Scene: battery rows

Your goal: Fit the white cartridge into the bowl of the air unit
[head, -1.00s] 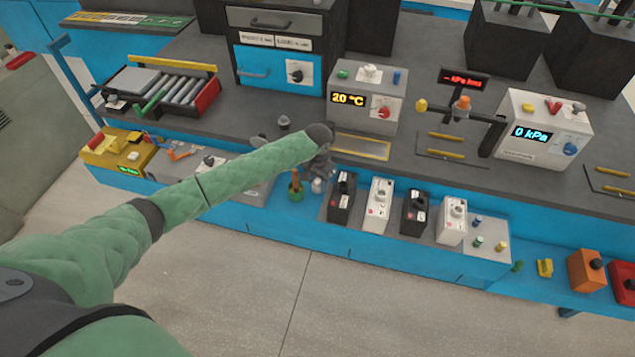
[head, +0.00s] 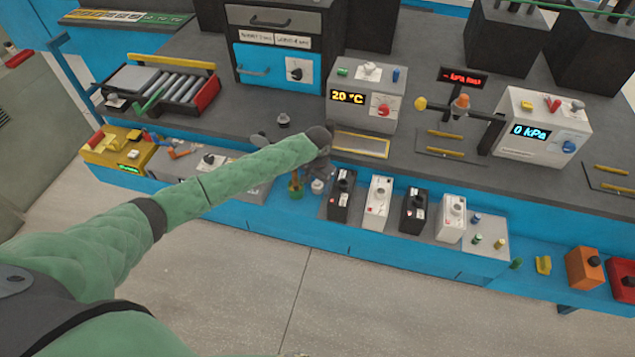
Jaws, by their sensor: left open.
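My left arm reaches across from the lower left. My left gripper (head: 318,172) hangs below its wrist, over the bench front edge, and is open; its fingers are small and partly hidden. A small white piece (head: 317,187) stands just under or beside it; I cannot tell whether this is the white cartridge or whether the fingers touch it. A green pot with brown handles (head: 296,186) stands just left of it. No air unit bowl can be made out for certain. A white box reading 0 kPa (head: 542,130) stands at the right. My right gripper is not in view.
Black and white batteries (head: 340,196) stand in a row right of the gripper. A 20 °C box (head: 362,98) and a yellow-framed plate (head: 360,146) lie behind. A roller tray (head: 165,88) is at the left. An orange box (head: 583,268) is at the lower right.

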